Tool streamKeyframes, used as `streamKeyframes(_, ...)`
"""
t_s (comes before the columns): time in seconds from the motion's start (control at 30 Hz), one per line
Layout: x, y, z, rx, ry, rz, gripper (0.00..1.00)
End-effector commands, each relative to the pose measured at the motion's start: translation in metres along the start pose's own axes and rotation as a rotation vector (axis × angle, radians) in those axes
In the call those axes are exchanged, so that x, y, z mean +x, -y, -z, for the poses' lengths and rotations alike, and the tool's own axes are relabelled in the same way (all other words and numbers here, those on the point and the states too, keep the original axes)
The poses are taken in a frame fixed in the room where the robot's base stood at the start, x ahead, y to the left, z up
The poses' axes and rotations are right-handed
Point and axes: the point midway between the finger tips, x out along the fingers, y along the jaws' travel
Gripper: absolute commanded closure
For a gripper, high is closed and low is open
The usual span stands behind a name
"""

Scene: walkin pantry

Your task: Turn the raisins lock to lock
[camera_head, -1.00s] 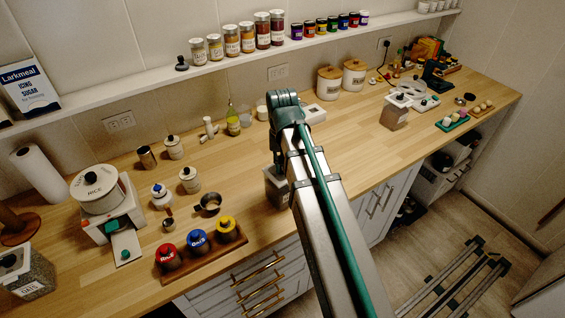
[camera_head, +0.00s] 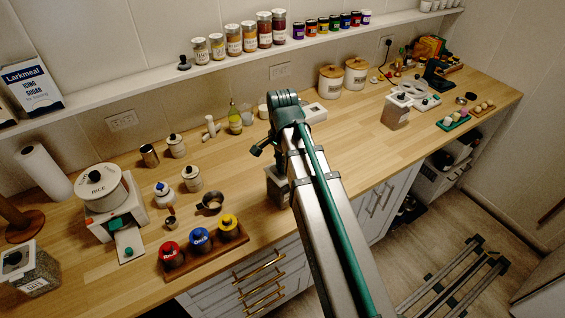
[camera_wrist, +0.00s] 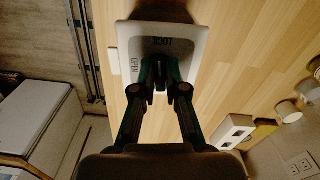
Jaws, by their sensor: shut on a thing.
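A square canister (camera_head: 279,188) with dark contents stands near the counter's front edge, partly behind my arm; I take it as the raisins, though its label is not readable. In the wrist view its pale lid (camera_wrist: 200,42) shows from above, with the words LOCK and OPEN printed on a dark area and appearing turned round. My gripper (camera_wrist: 160,84) is over the lid, its fingers close together on a small dark knob. The fingers mostly hide the knob and its pointing direction. In the head view my arm hides the fingertips.
A similar clear canister (camera_head: 396,111) stands farther right. The counter between them is mostly clear.

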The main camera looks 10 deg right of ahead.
Motion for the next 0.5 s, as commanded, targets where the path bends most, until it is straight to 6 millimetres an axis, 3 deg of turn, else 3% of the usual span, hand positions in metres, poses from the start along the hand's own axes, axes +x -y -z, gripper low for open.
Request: streamKeyframes(0.5,0.0001,0.0002,0.0002,0.121,0.000,-0.001,1.00)
